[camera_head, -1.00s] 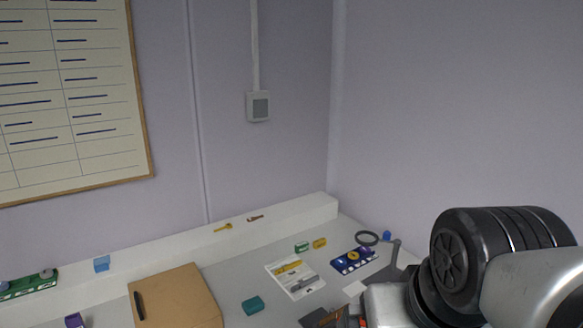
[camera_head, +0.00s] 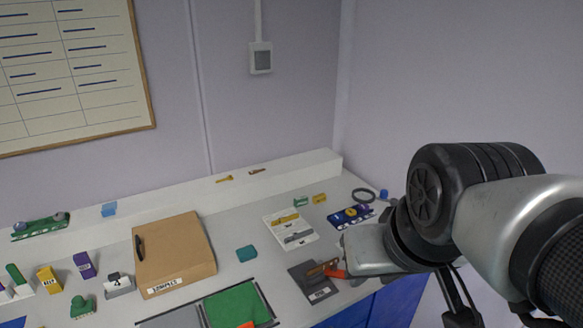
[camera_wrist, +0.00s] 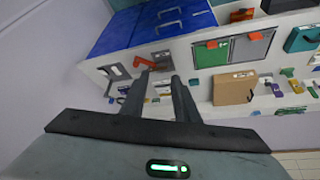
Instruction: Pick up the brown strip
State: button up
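A brown strip (camera_head: 317,270) lies on a dark grey labelled mat (camera_head: 298,268) near the front right of the bench in the head view. An orange piece (camera_head: 336,273) is at its right end; I cannot tell whether they are joined. The orange piece also shows in the wrist view (camera_wrist: 143,62), beyond the left finger. My gripper (camera_wrist: 160,77) is open, its two dark fingers apart with nothing held between them. In the head view my wrist hides the fingers. I cannot tell the exact gap between the fingers and the strip.
A cardboard box (camera_head: 180,235) stands mid-bench with a teal block (camera_head: 246,253) to its right. A green mat (camera_head: 240,302) lies in front. A white card (camera_head: 290,232) and a blue holder (camera_head: 350,216) lie behind the dark mat. The wall is close on the right.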

aim_at(327, 264)
jog(key=i+l+u, duration=0.15)
jog(key=l+u, duration=0.15)
jog(key=i+l+u, duration=0.1)
jog(key=l+u, duration=0.15)
jog(key=i+l+u, duration=0.1)
jog(key=l+u, duration=0.2)
jog(key=l, duration=0.15)
